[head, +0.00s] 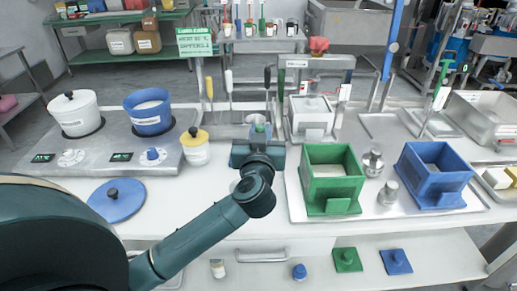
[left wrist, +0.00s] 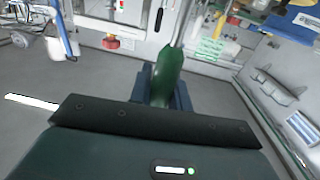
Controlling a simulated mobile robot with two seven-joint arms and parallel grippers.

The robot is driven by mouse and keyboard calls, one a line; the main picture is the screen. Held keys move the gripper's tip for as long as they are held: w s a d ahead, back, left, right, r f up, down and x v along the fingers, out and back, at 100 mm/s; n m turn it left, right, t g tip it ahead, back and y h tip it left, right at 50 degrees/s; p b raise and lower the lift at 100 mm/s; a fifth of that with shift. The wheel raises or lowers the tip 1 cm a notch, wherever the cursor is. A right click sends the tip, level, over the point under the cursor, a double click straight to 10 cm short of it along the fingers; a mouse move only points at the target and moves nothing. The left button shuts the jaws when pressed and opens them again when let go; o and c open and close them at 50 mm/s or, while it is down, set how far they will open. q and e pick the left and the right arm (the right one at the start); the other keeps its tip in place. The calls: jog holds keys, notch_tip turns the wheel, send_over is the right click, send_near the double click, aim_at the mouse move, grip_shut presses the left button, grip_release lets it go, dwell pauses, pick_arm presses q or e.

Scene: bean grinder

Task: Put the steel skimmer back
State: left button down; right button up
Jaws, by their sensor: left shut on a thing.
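My left gripper (head: 259,137) is at the back middle of the worktop, in front of the tool rack. In the left wrist view it is shut on a green handle (left wrist: 167,76) with a thin steel shaft, which I take to be the steel skimmer. The skimmer's head cannot be made out, and my wrist hides much of it in the head view. Tools with yellow (head: 209,88), white (head: 229,81) and black (head: 267,77) handles hang upright at the rack behind. My right gripper is not in view.
A yellow-lidded pot (head: 195,150) stands left of my gripper. A white box (head: 312,112) and a green bin (head: 333,172) stand to its right, with a blue bin (head: 432,172) farther right. A blue lid (head: 116,199) lies at front left.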

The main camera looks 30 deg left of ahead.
pick_arm(q)
notch_tip(320, 180, down, 3)
dwell(0.3)
jog(key=shift+f, duration=0.1)
jog(key=c, duration=1.3)
grip_release()
jog(key=shift+b, duration=0.3)
